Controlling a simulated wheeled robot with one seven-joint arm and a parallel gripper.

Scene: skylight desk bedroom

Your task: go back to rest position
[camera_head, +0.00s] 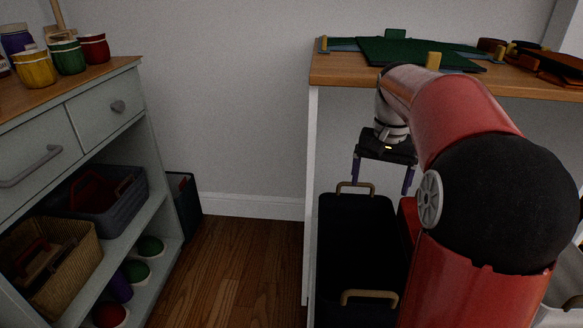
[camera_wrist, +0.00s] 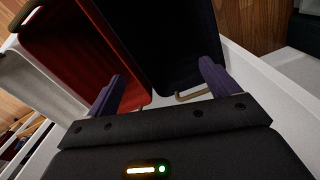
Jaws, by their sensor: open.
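My gripper (camera_head: 382,178) hangs from my red arm at the front edge of the desk, pointing down above a black bin. Its two purple-grey fingers are spread wide with nothing between them. In the wrist view the open fingers of my gripper (camera_wrist: 160,85) reach toward a red bin (camera_wrist: 80,50) and the black bin (camera_wrist: 165,35). The black bin (camera_head: 352,225) stands below in the head view, with tan handles. My arm covers part of the desk and most of the red bin.
A wooden desk (camera_head: 340,72) with a dark green mat (camera_head: 410,52) is at right. A grey cabinet (camera_head: 100,115) at left carries coloured jars (camera_head: 66,56) on top, with a basket (camera_head: 60,255) and a grey crate (camera_head: 105,205) on its shelf. Bare wooden floor (camera_head: 240,265) lies between them.

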